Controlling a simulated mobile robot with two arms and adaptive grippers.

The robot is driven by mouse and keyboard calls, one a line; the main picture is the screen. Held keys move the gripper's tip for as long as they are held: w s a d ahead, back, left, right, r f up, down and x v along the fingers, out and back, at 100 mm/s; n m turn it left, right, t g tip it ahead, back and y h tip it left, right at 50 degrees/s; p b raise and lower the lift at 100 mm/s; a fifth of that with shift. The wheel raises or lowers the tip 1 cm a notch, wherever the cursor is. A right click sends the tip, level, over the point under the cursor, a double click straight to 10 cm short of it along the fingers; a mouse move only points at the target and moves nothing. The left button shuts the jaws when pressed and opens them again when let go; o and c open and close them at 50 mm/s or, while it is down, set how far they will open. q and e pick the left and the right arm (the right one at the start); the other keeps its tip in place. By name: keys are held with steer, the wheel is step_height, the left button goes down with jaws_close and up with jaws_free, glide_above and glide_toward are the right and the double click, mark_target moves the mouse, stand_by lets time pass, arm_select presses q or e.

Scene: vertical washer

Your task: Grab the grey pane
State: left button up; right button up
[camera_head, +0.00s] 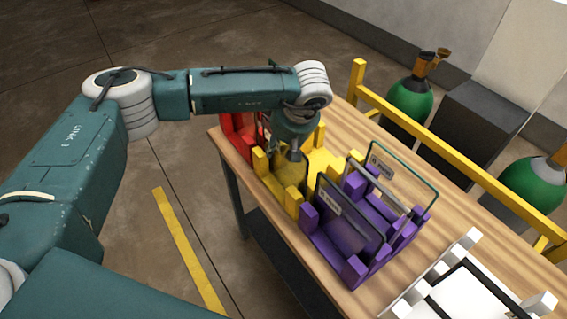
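My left gripper (292,155) points down over the yellow rack (262,165), at the end of the arm coming in from the left. Its fingertips are small and partly hidden, so I cannot tell whether they are open or shut. A see-through, yellowish-looking pane (290,178) stands in the yellow rack just below the gripper. The purple rack (355,268) holds a dark-edged see-through pane (345,218) at its front and a green-edged clear pane (415,180) at its back. I cannot tell for certain which pane is the grey one. My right gripper is not in view.
The racks stand close together on a wooden table (455,220). A red rack (238,138) is partly behind my arm. A white rack (405,300) with a black-edged panel is at the lower right. A yellow rail (440,140) and green cylinders (408,100) stand behind the table.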

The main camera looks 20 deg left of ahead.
arm_select(q)
steer(key=shift+f+b, duration=0.2)
steer(key=shift+b, duration=0.1)
stand_by(0.4)
jaws_close()
steer(key=shift+r, duration=0.1)
